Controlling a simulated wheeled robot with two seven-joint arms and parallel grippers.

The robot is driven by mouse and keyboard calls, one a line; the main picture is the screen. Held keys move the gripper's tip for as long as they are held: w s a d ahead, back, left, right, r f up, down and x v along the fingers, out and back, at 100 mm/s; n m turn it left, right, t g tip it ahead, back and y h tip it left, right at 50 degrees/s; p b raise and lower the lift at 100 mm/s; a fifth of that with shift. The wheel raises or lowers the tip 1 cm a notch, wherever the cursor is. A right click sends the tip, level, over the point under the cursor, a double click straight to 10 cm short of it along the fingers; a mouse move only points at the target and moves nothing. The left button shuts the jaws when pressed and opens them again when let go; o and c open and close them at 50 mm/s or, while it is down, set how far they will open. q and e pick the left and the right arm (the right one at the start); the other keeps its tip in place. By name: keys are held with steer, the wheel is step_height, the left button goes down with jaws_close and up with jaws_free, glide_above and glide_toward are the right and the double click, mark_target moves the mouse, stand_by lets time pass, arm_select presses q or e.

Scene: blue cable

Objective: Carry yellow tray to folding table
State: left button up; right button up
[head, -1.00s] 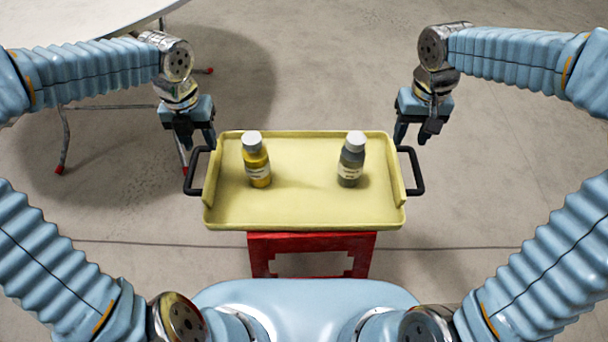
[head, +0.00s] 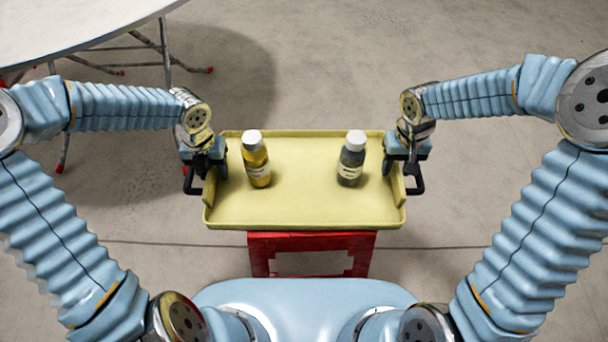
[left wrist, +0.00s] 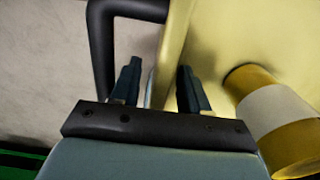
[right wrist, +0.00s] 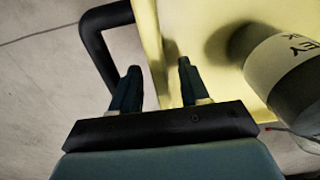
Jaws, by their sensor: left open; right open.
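The yellow tray (head: 300,212) rests level on a red stool (head: 312,242), with a black handle at each end. A yellow bottle (head: 257,165) and a grey bottle (head: 350,165), both white-capped, stand on it. My left gripper (left wrist: 158,85) is open at the tray's left end, one finger on each side of the end wall, inside the black handle (left wrist: 102,50). My right gripper (right wrist: 157,85) is open likewise at the right end, beside the other handle (right wrist: 95,45). The folding table (head: 80,25) shows partly at the upper left.
The folding table's thin legs with red feet (head: 208,70) stand on the concrete floor behind my left arm. The floor (head: 330,60) beyond the tray and to the right is clear. The bottles stand close to the inner fingers.

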arm_select(q)
jaws_close()
arm_select(e)
jaws_close()
arm_select(q)
steer(key=shift+r, duration=0.15)
arm_select(e)
steer(key=shift+r, duration=0.15)
